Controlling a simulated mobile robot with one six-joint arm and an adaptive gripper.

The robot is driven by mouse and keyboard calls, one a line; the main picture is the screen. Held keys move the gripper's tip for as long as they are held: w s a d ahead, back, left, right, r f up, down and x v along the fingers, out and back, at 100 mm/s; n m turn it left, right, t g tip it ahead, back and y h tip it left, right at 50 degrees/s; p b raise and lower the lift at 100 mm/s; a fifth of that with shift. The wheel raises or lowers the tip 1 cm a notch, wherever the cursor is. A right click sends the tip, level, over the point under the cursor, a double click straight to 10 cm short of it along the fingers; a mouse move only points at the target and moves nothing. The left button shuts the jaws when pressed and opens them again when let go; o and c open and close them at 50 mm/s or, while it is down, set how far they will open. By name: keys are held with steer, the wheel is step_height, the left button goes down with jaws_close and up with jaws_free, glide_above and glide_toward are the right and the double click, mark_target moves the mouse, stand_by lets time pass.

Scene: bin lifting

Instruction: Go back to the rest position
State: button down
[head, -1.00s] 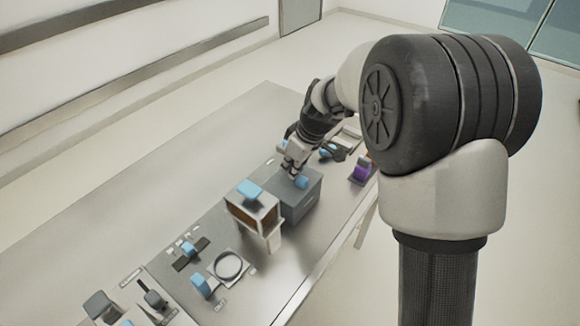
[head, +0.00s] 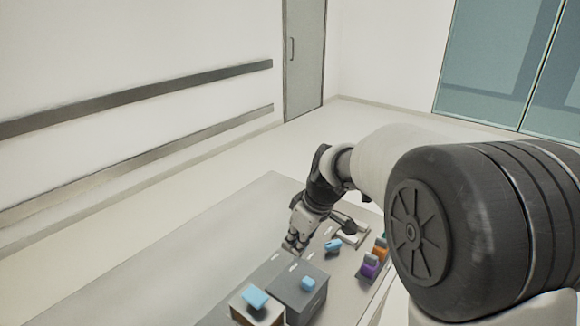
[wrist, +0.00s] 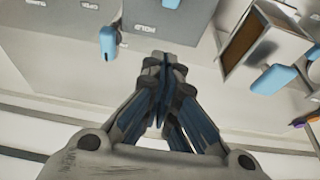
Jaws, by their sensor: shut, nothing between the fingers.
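My gripper (head: 292,246) is shut and empty in the head view, just past the far-left edge of a grey box on the table. In the wrist view its fingers (wrist: 163,62) are together, over the edge of a grey surface with a printed label. The gripper is apart from that handle. Whether the fingers touch anything below is hard to tell.
A brown-fronted box with a blue handle (head: 255,297) stands beside the grey box. A blue piece (head: 333,245) and a purple piece (head: 369,268) lie to the right. The table's left part (head: 190,270) is bare.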

steer(key=s+d+r+m+t+h, duration=0.1)
steer(key=s+d+r+m, duration=0.3)
steer(key=s, duration=0.7)
steer(key=s+d+r+m+t+h, duration=0.1)
steer(key=s+d+r+m, duration=0.3)
steer(key=s, duration=0.6)
steer(key=s+d+m+h, duration=0.1)
steer(key=s+d, duration=0.3)
steer(key=s, duration=0.5)
steer(key=shift+f+m, duration=0.45)
steer(key=shift+m, duration=0.15)
